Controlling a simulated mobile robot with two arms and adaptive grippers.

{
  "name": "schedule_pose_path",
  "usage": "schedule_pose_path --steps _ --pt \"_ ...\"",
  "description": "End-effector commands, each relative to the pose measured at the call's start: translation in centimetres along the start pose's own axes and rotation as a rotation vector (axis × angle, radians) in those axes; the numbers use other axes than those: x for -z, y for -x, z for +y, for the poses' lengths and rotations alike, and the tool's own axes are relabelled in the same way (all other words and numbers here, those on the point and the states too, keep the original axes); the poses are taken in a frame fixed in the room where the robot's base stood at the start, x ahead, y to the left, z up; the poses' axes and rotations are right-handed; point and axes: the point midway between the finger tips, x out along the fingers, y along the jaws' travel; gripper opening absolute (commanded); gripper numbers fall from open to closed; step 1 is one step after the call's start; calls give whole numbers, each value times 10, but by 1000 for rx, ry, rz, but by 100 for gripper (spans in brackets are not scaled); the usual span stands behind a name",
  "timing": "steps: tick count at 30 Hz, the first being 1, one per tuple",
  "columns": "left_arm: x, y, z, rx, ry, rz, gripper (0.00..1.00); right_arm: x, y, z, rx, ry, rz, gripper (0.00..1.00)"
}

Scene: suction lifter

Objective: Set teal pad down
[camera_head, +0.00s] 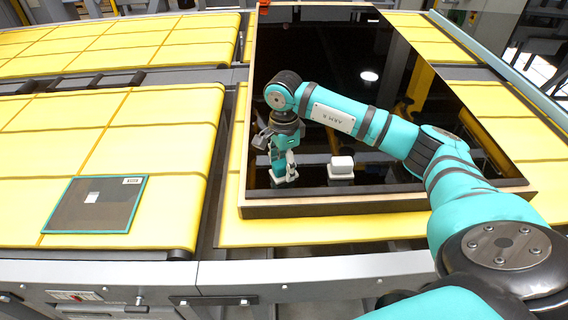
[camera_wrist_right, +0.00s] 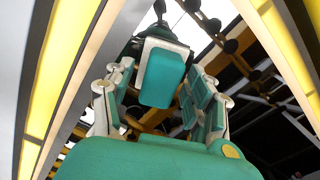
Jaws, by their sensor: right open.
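A dark flat pad with a teal rim (camera_head: 97,204) lies on the yellow surface at the left in the head view, with a small white square on its face. My right gripper (camera_head: 284,170) points down over the large dark glossy panel (camera_head: 315,100), well to the right of the teal-rimmed pad. It is open, and I see nothing held in it. The right wrist view shows its teal-and-white fingers (camera_wrist_right: 163,80) spread apart. Whether its fingertips touch the panel, I cannot tell. My left gripper is not in view.
A small white block (camera_head: 341,166) stands on the dark panel just right of my right gripper. The panel has a light wooden edge (camera_head: 370,203). Yellow padded surfaces (camera_head: 150,120) lie to the left, with a gap between them and the panel.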

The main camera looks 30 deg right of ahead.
Motion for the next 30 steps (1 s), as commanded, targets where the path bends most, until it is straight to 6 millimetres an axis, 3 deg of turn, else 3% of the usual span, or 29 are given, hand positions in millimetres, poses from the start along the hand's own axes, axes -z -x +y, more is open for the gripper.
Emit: schedule_pose_path --steps 3,7,15,21,30 --pt "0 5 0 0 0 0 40 0 6 0 1 0 0 56" --pt "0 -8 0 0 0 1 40 0 20 -2 6 0 0 56" --pt "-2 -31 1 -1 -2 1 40 0 78 -1 7 1 -1 56" --pt "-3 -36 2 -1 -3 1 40 0 112 -1 2 -1 0 56" --pt "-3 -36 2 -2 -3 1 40 0 124 0 0 -1 0 56"
